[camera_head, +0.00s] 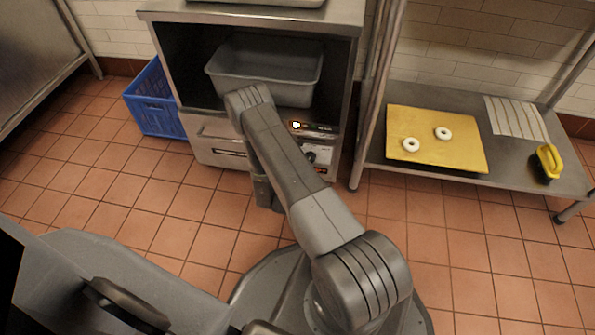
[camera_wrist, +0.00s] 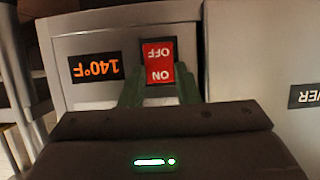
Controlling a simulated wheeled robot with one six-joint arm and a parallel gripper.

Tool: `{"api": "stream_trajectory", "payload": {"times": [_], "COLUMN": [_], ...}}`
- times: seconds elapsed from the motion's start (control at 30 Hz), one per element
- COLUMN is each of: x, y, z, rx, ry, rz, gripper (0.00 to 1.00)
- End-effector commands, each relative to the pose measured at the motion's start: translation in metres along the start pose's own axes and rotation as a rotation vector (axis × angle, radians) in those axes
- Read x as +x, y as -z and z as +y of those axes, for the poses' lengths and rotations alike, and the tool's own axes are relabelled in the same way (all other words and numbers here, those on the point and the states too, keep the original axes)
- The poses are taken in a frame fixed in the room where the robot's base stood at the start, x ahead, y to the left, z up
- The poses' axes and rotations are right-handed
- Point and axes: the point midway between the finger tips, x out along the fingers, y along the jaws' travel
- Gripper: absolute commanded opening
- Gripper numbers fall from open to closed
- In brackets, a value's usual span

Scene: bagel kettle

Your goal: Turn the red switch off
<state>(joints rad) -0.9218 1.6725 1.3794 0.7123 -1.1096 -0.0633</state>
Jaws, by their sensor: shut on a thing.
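The red switch (camera_wrist: 158,62) shows in the wrist view, set in a dark frame on a grey panel. Its OFF and ON labels appear upside down, with OFF at the picture's top and ON nearer my gripper. My gripper (camera_wrist: 159,84) has its two dark green fingers on either side of the switch's ON end, shut on it. An orange 140°F display (camera_wrist: 96,67) is left of the switch. In the head view my arm reaches down to the front of the kettle unit (camera_head: 219,153), and my gripper and the switch are hidden behind it.
A grey tub (camera_head: 290,92) sits inside the unit, with a knob (camera_head: 318,154) on its lower front. A blue crate (camera_head: 152,108) stands to the left. At right, a steel shelf (camera_head: 400,170) holds a yellow board (camera_head: 440,153) with two white rings and a yellow-handled brush (camera_head: 547,162).

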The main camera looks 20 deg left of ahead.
Motion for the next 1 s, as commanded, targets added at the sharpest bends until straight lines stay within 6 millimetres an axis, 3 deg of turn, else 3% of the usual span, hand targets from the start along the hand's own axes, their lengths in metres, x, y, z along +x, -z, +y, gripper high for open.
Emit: {"api": "stream_trajectory", "payload": {"times": [0.6,0.97,1.0], "x": [0.000,0.000,0.000], "y": [-0.012,-0.011,-0.011], "z": [0.000,-0.001,-0.001], "rx": [-0.001,0.001,0.001], "ry": [0.001,0.001,0.001], "rz": [0.345,0.366,0.366], "gripper": [0.06,0.06,0.31]}}
